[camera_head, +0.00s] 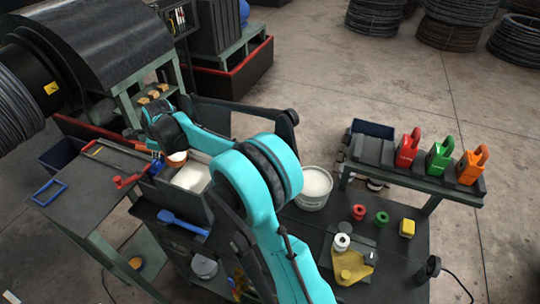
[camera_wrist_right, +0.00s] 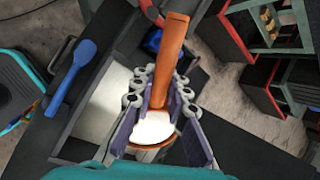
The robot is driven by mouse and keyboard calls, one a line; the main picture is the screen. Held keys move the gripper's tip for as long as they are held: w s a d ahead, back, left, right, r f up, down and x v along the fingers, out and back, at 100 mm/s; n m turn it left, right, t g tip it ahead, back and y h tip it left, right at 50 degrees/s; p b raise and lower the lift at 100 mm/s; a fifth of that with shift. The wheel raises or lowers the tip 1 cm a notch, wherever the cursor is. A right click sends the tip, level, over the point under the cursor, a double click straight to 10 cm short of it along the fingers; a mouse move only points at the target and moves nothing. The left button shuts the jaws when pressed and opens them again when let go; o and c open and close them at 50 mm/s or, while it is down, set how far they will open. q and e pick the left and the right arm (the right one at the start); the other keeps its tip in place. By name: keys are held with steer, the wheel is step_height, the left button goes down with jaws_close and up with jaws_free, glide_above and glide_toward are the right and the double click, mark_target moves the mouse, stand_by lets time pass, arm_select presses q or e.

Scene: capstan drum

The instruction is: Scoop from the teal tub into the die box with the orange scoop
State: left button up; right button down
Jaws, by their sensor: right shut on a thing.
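My right gripper (camera_wrist_right: 160,92) is shut on the orange scoop (camera_wrist_right: 172,58) by its handle, seen in the right wrist view. The scoop's bowl holds white material. In the head view the scoop (camera_head: 177,158) is at the edge of a dark box (camera_head: 212,212) with white material inside, which appears to be the die box; the wrist view shows this box (camera_wrist_right: 72,148) beside the scoop. I cannot tell whether the bowl is over the box's opening. No clearly teal tub shows; a pale round tub (camera_head: 313,201) of white material stands to the right. My left gripper is not in view.
A blue scoop (camera_head: 183,222) lies by the dark box. Red and green spools (camera_head: 359,212) and a yellow block (camera_head: 407,228) sit on the bench at right. Red, green and orange padlock-shaped blocks (camera_head: 439,155) stand on a raised shelf. The capstan drum (camera_head: 100,45) is at upper left.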

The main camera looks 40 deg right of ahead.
steer(key=s+t+y+b, duration=0.1)
steer(key=t+b, duration=0.1)
steer(key=s+d+t+y+b, duration=0.1)
steer(key=t+b, duration=0.1)
steer(key=b, duration=0.1)
steer(key=s+d+r+t+y+b, duration=0.1)
steer(key=t+b, duration=0.1)
steer(key=shift+s+m+t, duration=0.15)
steer(key=shift+m+t, duration=0.25)
steer(key=s+t+b, duration=0.1)
steer(key=b, duration=0.1)
steer(key=s+d+r+t+y+b, duration=0.1)
steer(key=t+b, duration=0.1)
steer(key=b, duration=0.1)
steer(key=shift+s+y, duration=0.15)
steer(key=shift+y, duration=0.15)
steer(key=shift+s+d+r+m+t+b, duration=0.15)
steer(key=shift+s+r+m+t+b, duration=0.15)
steer(key=shift+t+b, duration=0.25)
steer(key=shift+r, duration=0.1)
steer(key=shift+t, duration=0.25)
steer(key=shift+t+y+b, duration=0.3)
steer(key=shift+b, duration=0.5)
steer(key=shift+t+b, duration=0.4)
steer(key=shift+b, duration=0.15)
